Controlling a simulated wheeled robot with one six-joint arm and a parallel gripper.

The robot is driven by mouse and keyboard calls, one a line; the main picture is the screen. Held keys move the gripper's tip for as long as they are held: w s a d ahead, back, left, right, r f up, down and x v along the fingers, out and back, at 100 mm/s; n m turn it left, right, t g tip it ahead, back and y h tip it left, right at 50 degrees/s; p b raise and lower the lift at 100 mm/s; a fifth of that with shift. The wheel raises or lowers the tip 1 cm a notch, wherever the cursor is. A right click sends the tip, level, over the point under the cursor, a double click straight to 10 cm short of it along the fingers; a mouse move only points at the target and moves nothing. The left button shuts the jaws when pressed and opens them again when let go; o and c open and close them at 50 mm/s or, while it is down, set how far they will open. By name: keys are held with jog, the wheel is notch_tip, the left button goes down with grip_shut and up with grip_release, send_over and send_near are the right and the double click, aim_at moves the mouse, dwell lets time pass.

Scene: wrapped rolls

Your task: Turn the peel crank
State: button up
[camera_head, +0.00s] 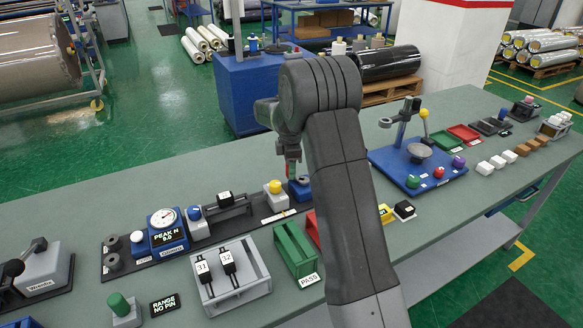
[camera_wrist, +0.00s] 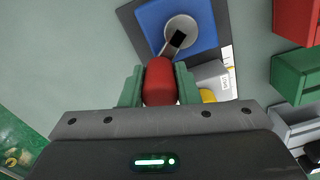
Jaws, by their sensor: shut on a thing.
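The peel crank shows in the wrist view as a red knob (camera_wrist: 160,80) on a short grey arm (camera_wrist: 172,48), joined to a round grey hub on a blue block (camera_wrist: 205,18). My gripper (camera_wrist: 160,88) has its green fingers shut on the red knob, one on each side. In the head view my gripper (camera_head: 291,172) points down over the bench. The blue block (camera_head: 300,190) sits just under it at the right end of a dark rail. My arm and gripper hide most of the crank there.
Left along the rail stand a yellow-topped grey block (camera_head: 276,197) and a blue gauge (camera_head: 167,233) reading "PEAK N 0.0". A green tray (camera_head: 296,250) and a grey rack (camera_head: 229,277) are in front. A blue base (camera_head: 430,178) with knobs lies right. Bench behind the rail is clear.

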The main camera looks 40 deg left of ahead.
jog(key=shift+r, duration=0.15)
jog(key=o, duration=1)
jog(key=shift+c, duration=0.2)
notch_tip(320, 180, up, 14)
jog(key=b, duration=0.1)
jog(key=shift+f, duration=0.2)
notch_tip(320, 180, down, 14)
jog(key=shift+r+p, duration=0.1)
jog(key=shift+p, duration=0.4)
